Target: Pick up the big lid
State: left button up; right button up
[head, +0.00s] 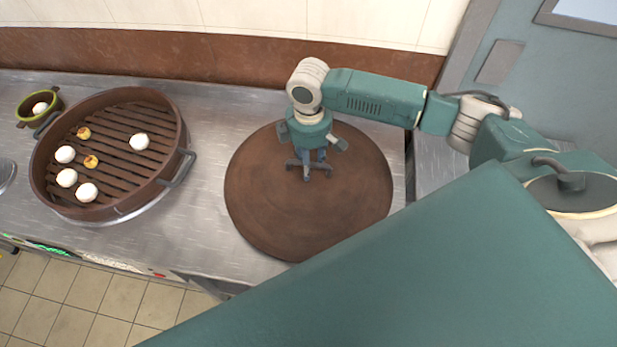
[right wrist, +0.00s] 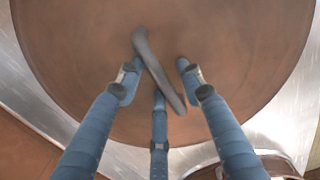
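The big lid (head: 260,205) is a round brown disc lying flat on the steel counter. It fills most of the right wrist view (right wrist: 235,40). Its dark bar handle (right wrist: 158,68) runs slantwise across the middle of that view. My right gripper (head: 310,172) points down over the lid's middle. In the right wrist view its three blue fingers (right wrist: 160,85) are spread, with the handle between them and gaps at the side fingers. I cannot tell if the lower finger touches the handle. The head view hardly shows the handle behind the fingers. My left gripper is not in view.
A round brown steamer (head: 110,155) with a slatted floor stands left on the counter (head: 215,130), holding several white buns and yellow pieces. A small green-rimmed pot (head: 37,108) is at far left. A brown-and-white wall (head: 200,60) closes the back.

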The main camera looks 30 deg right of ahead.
jog(key=shift+f+p, duration=0.25)
jog(key=shift+p, duration=0.05)
dwell(0.5)
grip_shut()
